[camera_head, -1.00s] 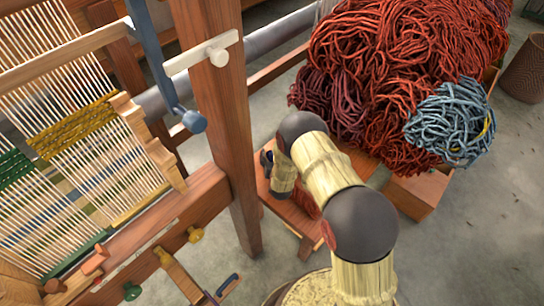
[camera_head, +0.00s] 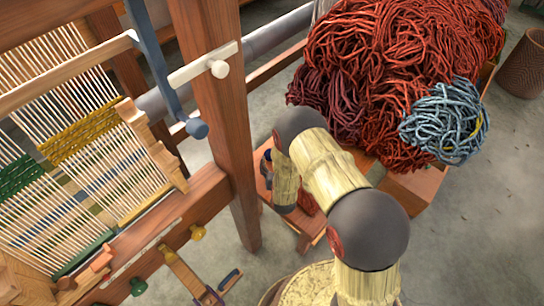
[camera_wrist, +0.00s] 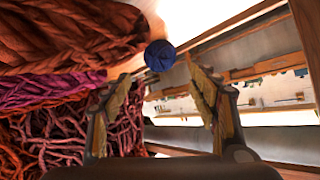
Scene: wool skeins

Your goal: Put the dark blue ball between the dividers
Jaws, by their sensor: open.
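The dark blue ball (camera_wrist: 160,55) shows in the wrist view, just beyond my fingertips and roughly centred between them. My gripper (camera_wrist: 160,82) is open, with one finger on each side and nothing held between them. I cannot tell from this view how far the ball is from the fingertips. In the head view my arm hides most of my gripper, and I cannot make out the ball for certain there. I cannot identify the dividers in either view.
A wooden loom post (camera_head: 222,130) stands close on the left, beside the warp threads (camera_head: 110,180). A woven basket (camera_head: 522,65) stands far right on open floor.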

